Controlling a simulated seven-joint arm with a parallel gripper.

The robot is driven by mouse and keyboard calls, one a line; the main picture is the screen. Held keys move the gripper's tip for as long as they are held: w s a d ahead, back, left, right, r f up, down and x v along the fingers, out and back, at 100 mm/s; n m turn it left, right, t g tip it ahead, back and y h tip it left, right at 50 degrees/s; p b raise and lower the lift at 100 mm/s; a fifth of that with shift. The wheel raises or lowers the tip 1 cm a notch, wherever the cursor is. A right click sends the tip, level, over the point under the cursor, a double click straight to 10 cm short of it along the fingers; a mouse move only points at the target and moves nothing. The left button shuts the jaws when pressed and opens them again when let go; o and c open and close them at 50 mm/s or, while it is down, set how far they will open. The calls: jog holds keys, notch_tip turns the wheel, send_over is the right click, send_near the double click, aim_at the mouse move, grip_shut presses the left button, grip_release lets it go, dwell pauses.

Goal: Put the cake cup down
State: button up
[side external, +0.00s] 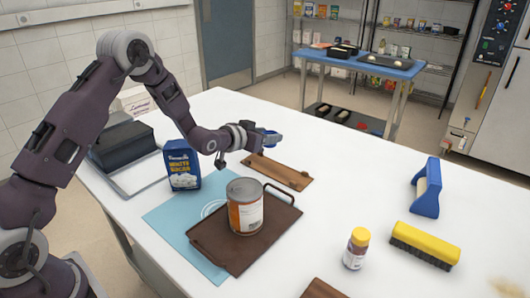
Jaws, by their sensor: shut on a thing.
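My gripper (274,139) is at the end of my outstretched arm, above the white table, over the area by the wooden board. It is shut on a small blue thing (268,133), which appears to be the cake cup. The fingers hide most of it, so its shape and tilt are hard to tell. The held thing looks clear of the table.
A large can (245,213) stands on a brown tray (218,252) over a light blue mat (168,217). Near the gripper are a wooden board (276,172) and a blue carton (182,165). A bottle (356,248), yellow brush (425,243) and blue tool (427,190) stand right. The table's far middle is clear.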

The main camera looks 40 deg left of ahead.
notch_tip(320, 180, up, 6)
jog(key=shift+r, duration=0.1)
jog(key=a+r, duration=0.2)
jog(key=a, duration=0.4)
jog(key=shift+w+a+m+h, duration=0.3)
jog(key=shift+w+a+h, duration=0.05)
jog(key=shift+h, duration=0.05)
jog(key=shift+m+h, duration=0.5)
jog(key=shift+h, duration=0.1)
jog(key=a, duration=0.2)
jog(key=s+a, duration=0.1)
jog(key=a, duration=0.2)
jog(key=s+a, duration=0.1)
jog(key=a, duration=0.2)
jog(key=shift+s+a, duration=0.15)
jog(key=shift+a, duration=0.05)
jog(key=s+a+f, duration=0.2)
jog(key=s+a, duration=0.2)
jog(key=a, duration=0.3)
jog(key=shift+m+h, duration=0.3)
notch_tip(320, 180, down, 15)
jog(key=shift+s+a+f, duration=0.1)
jog(key=shift+s+f, duration=0.05)
jog(key=shift+f, duration=0.15)
jog(key=o, duration=1.3)
